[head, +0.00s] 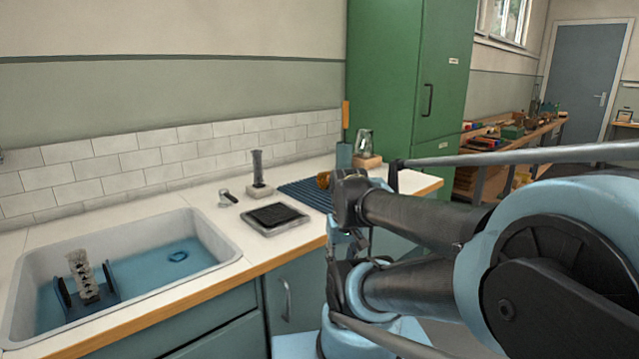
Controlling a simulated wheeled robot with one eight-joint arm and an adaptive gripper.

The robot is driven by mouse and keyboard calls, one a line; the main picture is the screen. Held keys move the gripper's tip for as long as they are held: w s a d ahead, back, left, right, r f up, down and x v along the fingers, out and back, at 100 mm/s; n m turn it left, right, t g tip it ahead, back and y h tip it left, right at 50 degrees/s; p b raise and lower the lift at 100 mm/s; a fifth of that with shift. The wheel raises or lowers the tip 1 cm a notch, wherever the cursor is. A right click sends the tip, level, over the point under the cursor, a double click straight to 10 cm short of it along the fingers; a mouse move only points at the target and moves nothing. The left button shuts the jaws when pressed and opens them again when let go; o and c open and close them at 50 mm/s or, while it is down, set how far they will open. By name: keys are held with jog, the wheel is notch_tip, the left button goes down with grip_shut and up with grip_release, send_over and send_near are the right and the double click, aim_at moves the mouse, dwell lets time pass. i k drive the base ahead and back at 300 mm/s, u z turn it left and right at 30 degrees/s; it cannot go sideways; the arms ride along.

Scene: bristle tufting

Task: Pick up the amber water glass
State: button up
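The amber water glass (323,180) is a small orange-brown shape on the blue ribbed mat (305,191), at the mat's right side on the white counter. It seems to lie on its side, but it is too small to be sure. My arm's dark links stand just to the right of it in the picture and may cover part of it. I cannot make out my gripper's fingers in the head view, and nothing visible touches the glass.
A black-topped grey tray (274,218), a dark upright cylinder on a block (258,172) and a small metal fitting (228,198) stand left of the mat. A clear glass jar (364,143) stands behind. The sink (215,240) holds water and a blue rack.

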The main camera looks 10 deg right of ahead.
aim_at(322, 178)
jog(key=u, duration=1.75)
jog(key=k, duration=1.4)
jog(key=z, duration=1.4)
jog(key=i, duration=1)
jog(key=u, duration=0.1)
